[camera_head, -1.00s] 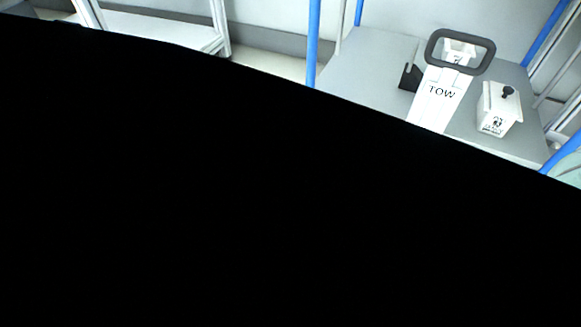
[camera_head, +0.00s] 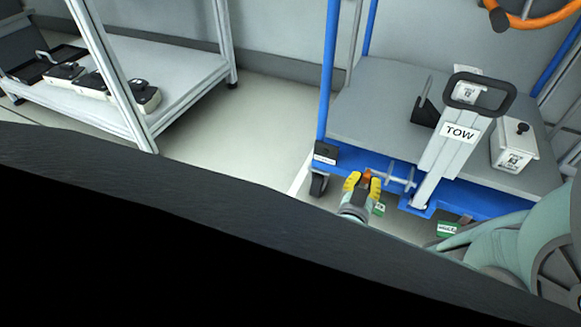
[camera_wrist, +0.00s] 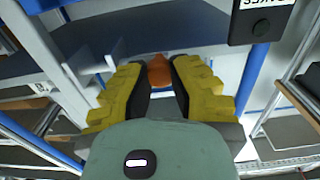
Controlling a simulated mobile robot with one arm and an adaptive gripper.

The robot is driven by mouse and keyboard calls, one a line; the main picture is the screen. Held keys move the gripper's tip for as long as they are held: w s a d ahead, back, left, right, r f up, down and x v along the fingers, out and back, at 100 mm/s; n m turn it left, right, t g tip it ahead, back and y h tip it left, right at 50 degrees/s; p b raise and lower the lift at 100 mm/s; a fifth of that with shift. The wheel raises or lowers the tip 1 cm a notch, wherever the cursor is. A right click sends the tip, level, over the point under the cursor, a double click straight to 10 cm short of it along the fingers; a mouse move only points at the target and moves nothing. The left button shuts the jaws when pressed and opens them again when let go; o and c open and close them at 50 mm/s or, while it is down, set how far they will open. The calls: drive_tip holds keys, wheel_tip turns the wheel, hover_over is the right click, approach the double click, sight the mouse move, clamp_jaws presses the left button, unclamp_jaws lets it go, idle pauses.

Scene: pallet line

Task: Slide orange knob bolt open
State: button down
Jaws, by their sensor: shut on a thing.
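The orange knob (camera_head: 367,174) of the bolt is on the front edge of the blue cart, left of the tow handle. My gripper (camera_head: 362,180) has yellow fingers and reaches the knob from the front. In the wrist view the orange knob (camera_wrist: 159,70) sits between the dark inner pads of my gripper (camera_wrist: 160,82), which is shut on it. The metal bolt rod (camera_head: 398,180) runs to the right from the knob along the cart's front. How far the bolt is slid I cannot tell.
The blue cart (camera_head: 370,135) carries a grey deck, a tow handle (camera_head: 450,145) marked TOW and a white box (camera_head: 513,148). A grey shelf (camera_head: 185,75) with several devices stands at the left. Open floor (camera_head: 240,130) lies between them. An orange ring (camera_head: 545,20) hangs top right.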

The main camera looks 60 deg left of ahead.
drive_tip(key=shift+a+r, duration=0.25)
drive_tip(key=shift+a, duration=0.05)
drive_tip(key=c, duration=1.3)
unclamp_jaws()
drive_tip(key=o, duration=0.6)
drive_tip(key=shift+a, duration=0.15)
drive_tip(key=shift+c, duration=0.2)
drive_tip(key=shift+f, duration=0.1)
drive_tip(key=shift+s+d, duration=0.1)
drive_tip(key=shift+d, duration=0.2)
drive_tip(key=v, duration=1.1)
drive_tip(key=shift+s, duration=0.4)
